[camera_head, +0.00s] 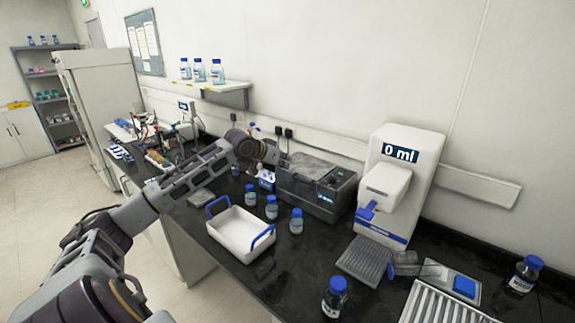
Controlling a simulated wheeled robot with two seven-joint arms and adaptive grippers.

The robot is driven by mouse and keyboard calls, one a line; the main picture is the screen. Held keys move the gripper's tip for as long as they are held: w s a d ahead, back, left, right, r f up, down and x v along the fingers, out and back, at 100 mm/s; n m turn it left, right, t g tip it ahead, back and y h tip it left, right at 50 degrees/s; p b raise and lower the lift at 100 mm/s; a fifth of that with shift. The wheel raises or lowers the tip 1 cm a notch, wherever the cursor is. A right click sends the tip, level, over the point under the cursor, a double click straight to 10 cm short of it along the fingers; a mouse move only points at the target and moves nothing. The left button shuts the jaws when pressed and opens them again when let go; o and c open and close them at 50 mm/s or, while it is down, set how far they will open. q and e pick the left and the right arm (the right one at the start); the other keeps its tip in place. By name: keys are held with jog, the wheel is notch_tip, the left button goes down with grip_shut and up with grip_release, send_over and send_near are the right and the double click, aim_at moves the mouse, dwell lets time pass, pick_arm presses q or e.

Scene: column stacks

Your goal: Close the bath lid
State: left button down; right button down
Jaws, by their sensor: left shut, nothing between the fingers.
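The bath (314,192) is a dark grey box with a small lit display on its front right, standing on the black bench against the wall. Its lid (312,165) is a grey panel that appears to lie over the top; I cannot tell whether it is fully down. My left gripper (284,159) reaches in from the left and is at the left rear edge of the bath, close to the lid. It is shut and empty. The fingertips are small and partly hidden, so contact with the lid is unclear. My right gripper is not in view.
A white tray with blue handles (240,232) and several blue-capped bottles (296,222) stand in front of the bath. A white dispenser (402,185) reading 0 ml stands to its right. A bottle (334,299) stands near the front edge.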

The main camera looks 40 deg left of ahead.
pick_arm(q)
jog(key=shift+s+r, duration=0.3)
jog(key=shift+s, duration=0.1)
dwell(0.7)
